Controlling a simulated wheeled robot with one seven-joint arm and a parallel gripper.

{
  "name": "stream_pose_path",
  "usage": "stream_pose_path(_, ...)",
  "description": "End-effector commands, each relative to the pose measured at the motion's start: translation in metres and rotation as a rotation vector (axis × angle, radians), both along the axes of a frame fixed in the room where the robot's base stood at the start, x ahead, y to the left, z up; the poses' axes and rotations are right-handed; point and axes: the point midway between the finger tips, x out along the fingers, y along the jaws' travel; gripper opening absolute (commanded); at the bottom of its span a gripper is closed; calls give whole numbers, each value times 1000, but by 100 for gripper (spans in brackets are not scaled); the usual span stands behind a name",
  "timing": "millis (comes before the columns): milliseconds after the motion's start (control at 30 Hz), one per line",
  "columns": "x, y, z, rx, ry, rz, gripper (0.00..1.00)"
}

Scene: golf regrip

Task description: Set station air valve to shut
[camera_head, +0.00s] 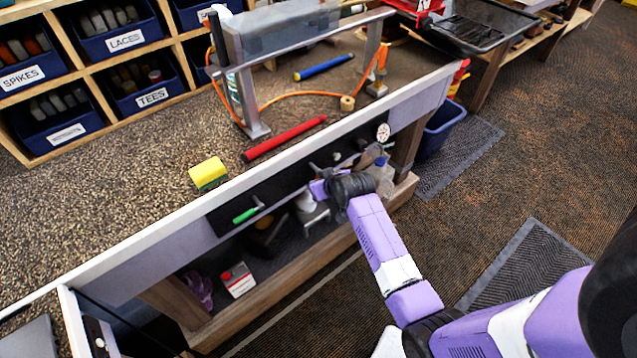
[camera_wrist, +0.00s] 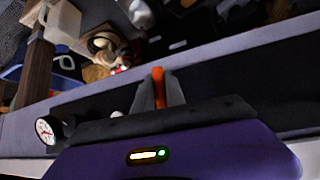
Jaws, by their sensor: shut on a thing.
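In the wrist view my gripper (camera_wrist: 161,88) is shut on an orange handle (camera_wrist: 159,87), which stands between its two grey fingers. I take it for the air valve's lever; its pivot and marking are hidden, so its setting cannot be told. In the head view my gripper (camera_head: 322,182) is at the dark panel on the bench's front edge, and hides that handle. A second lever with a green grip (camera_head: 246,214) is on the same panel, farther left and apart from my gripper. A round white gauge (camera_head: 383,132) is at the panel's right end; it also shows in the wrist view (camera_wrist: 45,130).
The benchtop (camera_head: 130,205) holds a yellow sponge (camera_head: 208,171), a red grip (camera_head: 284,138) and a blue grip (camera_head: 324,67). A blue bin (camera_head: 440,125) stands right. The floor in front is clear.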

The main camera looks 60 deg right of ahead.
Motion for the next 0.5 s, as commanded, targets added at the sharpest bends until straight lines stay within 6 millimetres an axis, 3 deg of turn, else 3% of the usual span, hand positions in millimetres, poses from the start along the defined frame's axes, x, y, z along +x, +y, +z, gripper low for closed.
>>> stream_pose_path(33,-1,-1,0,-2,1,0,17)
stream_pose_path(133,-1,-1,0,-2,1,-1,37)
stream_pose_path(500,-2,0,2,-1,1,0,37)
